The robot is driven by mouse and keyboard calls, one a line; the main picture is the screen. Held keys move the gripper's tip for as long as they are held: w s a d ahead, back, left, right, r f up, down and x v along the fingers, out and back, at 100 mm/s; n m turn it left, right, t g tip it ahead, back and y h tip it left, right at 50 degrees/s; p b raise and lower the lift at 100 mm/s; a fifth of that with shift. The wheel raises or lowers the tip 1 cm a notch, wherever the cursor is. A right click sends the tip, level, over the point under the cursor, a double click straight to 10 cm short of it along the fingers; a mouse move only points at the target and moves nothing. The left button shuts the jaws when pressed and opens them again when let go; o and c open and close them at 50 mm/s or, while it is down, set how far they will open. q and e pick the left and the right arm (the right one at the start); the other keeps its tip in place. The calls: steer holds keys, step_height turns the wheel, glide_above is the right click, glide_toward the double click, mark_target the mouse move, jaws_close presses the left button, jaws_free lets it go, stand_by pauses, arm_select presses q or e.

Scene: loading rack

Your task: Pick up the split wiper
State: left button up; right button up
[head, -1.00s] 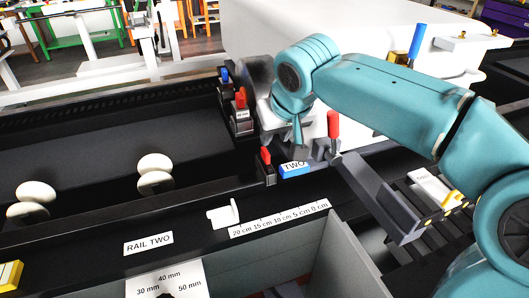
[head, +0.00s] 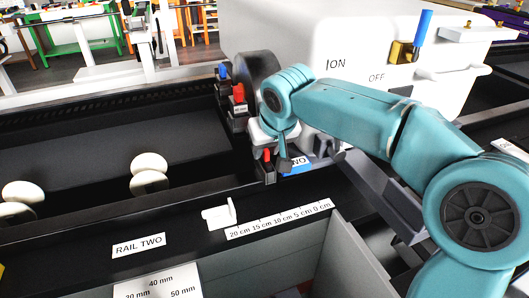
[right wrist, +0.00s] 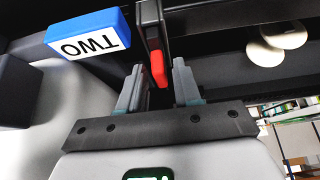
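A black upright piece with a red tab (head: 266,156) stands at the rail's near edge, left of the blue block marked TWO (head: 297,166). It also shows in the right wrist view (right wrist: 157,68), with the TWO block (right wrist: 88,38) to its left. I cannot tell for sure whether this piece is the split wiper. My right gripper (head: 275,145) is close to it. In the right wrist view the gripper (right wrist: 160,85) is open, the red tab showing between its two fingers, with no clear contact. My left gripper is not in view.
Black pieces with a blue tab (head: 222,72) and a red tab (head: 239,93) stand behind. A white machine marked ON and OFF (head: 350,60) is behind my arm. A white slider (head: 220,214) sits beside a centimetre scale (head: 280,219). White round rollers (head: 149,172) are left.

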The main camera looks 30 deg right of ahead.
mark_target(266, 150)
steer(key=shift+s+r, duration=0.1)
jaws_close()
step_height(266, 150, up, 10)
steer(key=p, duration=0.9)
